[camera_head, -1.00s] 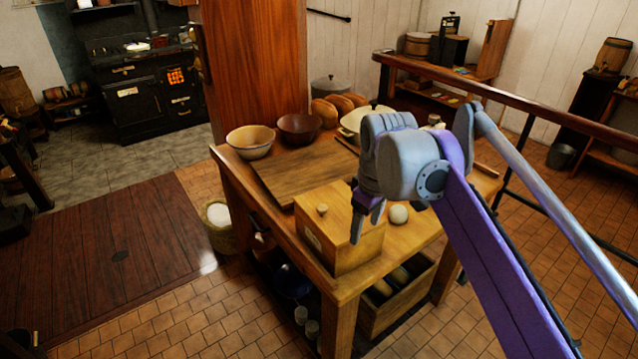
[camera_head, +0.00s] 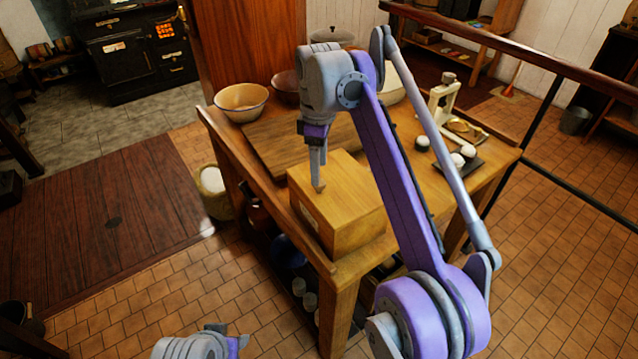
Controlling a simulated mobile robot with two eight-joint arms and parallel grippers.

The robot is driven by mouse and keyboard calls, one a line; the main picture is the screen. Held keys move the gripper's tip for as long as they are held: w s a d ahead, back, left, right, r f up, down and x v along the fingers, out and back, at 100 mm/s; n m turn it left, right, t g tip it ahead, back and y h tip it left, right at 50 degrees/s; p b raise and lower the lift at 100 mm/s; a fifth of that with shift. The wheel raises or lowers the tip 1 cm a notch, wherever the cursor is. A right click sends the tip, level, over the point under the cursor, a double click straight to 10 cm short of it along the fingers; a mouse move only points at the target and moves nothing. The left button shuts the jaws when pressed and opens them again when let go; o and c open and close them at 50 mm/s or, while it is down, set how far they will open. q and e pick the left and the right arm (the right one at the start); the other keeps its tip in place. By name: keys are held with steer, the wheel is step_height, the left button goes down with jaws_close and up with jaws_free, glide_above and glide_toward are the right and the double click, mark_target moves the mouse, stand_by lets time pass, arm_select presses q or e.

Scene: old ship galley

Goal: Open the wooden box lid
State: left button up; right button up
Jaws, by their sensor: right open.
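The wooden box (camera_head: 345,222) stands on the near corner of the wooden table, and its lid (camera_head: 350,183) lies flat and closed on top. My right gripper (camera_head: 318,187) points down over the left part of the lid, its fingers open. The small lid knob is mostly hidden at the fingertips; I cannot tell whether they touch it. Part of my left arm's grey and purple end (camera_head: 205,346) shows at the bottom edge; its fingers cannot be made out.
A cutting board (camera_head: 270,140) lies behind the box, with a cream bowl (camera_head: 241,102) and a dark bowl (camera_head: 285,86) beyond. A scale-like stand (camera_head: 443,100) and a dark tray (camera_head: 463,165) with white round things are to the right. A wooden rail (camera_head: 540,72) runs behind.

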mark_target(339, 180)
step_height(339, 180, down, 4)
steer(key=shift+w+f+b, duration=0.1)
steer(key=shift+b, duration=0.35)
jaws_close()
stand_by(1.2)
